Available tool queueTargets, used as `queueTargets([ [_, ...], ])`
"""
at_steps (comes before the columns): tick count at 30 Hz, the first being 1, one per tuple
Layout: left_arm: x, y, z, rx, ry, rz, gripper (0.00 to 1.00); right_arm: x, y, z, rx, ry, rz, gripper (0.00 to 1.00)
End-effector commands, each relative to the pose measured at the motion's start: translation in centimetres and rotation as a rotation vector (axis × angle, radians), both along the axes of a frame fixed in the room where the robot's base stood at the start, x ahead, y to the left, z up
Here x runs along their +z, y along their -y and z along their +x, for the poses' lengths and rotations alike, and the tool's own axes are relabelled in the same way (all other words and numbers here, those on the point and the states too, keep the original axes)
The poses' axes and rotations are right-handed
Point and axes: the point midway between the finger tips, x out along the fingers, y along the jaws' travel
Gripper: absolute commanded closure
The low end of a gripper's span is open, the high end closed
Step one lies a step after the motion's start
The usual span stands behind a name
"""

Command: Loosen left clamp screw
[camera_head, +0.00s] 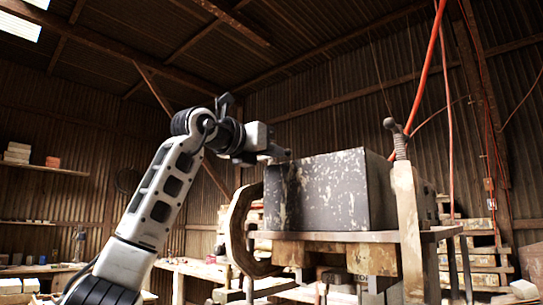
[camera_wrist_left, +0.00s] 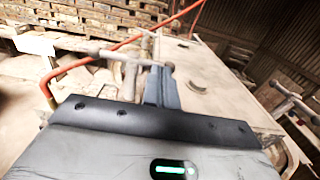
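My left gripper (camera_head: 279,153) is at the upper left edge of a dark, paint-flecked block (camera_head: 335,190) in the head view. In the left wrist view its narrow blue-grey fingers (camera_wrist_left: 163,86) are close together. Their tips meet or overlap the end of a thin clamp-screw handle bar (camera_wrist_left: 112,55), and I cannot tell whether they grip it. A second clamp screw with a crossbar (camera_wrist_left: 287,93) stands at the right of that view. In the head view a clamp handle (camera_head: 397,135) rises above a wooden post at the block's right. My right gripper is not in view.
The block stands on a raised wooden bench (camera_head: 345,237). A curved brown piece (camera_head: 238,232) hangs at the block's left end. An orange hose (camera_head: 431,65) runs down at the right and also crosses the left wrist view (camera_wrist_left: 85,62). Shelves line the left wall.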

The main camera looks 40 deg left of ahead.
Motion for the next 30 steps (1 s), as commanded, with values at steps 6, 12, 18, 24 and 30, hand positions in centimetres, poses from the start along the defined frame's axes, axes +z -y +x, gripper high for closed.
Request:
queueTargets([
  [6,-0.1,-0.1,-0.8,0.001,0.001,0.0,1.0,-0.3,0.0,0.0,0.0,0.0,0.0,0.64],
  [12,0.0,-0.1,-1.5,-0.002,0.001,0.0,1.0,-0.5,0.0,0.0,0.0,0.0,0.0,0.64],
  [18,-0.1,-0.3,-3.4,-0.001,0.003,0.0,1.0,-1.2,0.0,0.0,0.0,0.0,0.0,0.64],
  [24,0.0,-0.4,-5.5,-0.002,0.004,0.0,1.0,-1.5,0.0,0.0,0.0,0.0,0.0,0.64],
  [30,0.0,-0.6,-7.4,-0.002,0.003,0.0,1.0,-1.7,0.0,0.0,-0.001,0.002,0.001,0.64],
])
